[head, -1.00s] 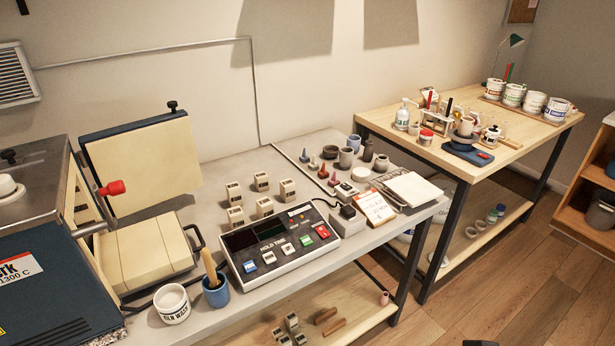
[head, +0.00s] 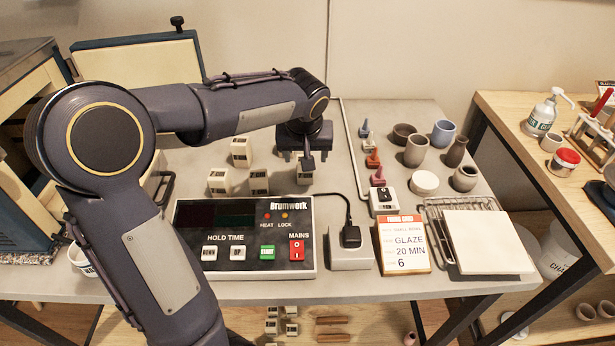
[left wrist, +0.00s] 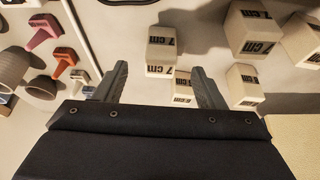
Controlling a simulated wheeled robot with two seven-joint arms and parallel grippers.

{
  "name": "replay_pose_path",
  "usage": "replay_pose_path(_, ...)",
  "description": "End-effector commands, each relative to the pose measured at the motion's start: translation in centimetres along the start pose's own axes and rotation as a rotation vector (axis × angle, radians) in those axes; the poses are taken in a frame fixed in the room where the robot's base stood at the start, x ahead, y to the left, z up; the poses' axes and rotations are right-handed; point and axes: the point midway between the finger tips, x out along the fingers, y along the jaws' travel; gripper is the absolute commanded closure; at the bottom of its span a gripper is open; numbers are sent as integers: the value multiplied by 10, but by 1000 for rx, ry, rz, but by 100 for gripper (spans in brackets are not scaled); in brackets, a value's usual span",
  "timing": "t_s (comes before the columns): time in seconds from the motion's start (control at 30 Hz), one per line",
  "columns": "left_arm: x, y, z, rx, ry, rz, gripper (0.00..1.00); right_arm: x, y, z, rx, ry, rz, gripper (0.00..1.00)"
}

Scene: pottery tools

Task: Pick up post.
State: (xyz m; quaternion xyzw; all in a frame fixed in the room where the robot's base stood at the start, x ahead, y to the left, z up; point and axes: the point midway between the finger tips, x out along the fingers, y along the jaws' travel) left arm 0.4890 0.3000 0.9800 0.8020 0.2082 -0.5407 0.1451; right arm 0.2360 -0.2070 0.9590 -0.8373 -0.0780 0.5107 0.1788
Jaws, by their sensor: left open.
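Several cream kiln posts stand on the grey table; in the head view one (head: 240,152) is at the back, with others (head: 218,182) (head: 259,182) in front. Another post (head: 305,177) shows partly below my left gripper (head: 303,158). In the left wrist view the left gripper (left wrist: 158,84) is open and empty, its fingers pointing at the table. A post marked 7 cm (left wrist: 165,48) lies just beyond and between the fingertips. A smaller-looking post (left wrist: 182,88) shows between the fingers, partly hidden. Further posts (left wrist: 248,32) are to the right. My right gripper is not in view.
A control box (head: 245,240) stands in front of the posts. A plug block (head: 350,255), a firing card (head: 403,245) and a white slab (head: 487,240) are to its right. Coloured cones (head: 373,160) and small pots (head: 415,150) stand right of the gripper.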

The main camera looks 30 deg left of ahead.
Motion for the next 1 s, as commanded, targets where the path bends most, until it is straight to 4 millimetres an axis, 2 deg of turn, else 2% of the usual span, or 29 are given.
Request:
replay_pose_path(0.1, 15, 4, -7, -10, 7, -16, 36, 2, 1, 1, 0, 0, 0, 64)
replay_pose_path(0.37, 42, 2, -11, -11, 6, -18, 36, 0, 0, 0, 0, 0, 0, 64)
replay_pose_path(0.63, 80, 0, -18, -10, 7, -16, 36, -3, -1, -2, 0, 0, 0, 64)
replay_pose_path(0.93, 85, 0, -18, -10, 9, -15, 36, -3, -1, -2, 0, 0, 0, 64)
replay_pose_path(1.0, 85, 0, -18, -10, 9, -15, 44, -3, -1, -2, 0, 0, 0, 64)
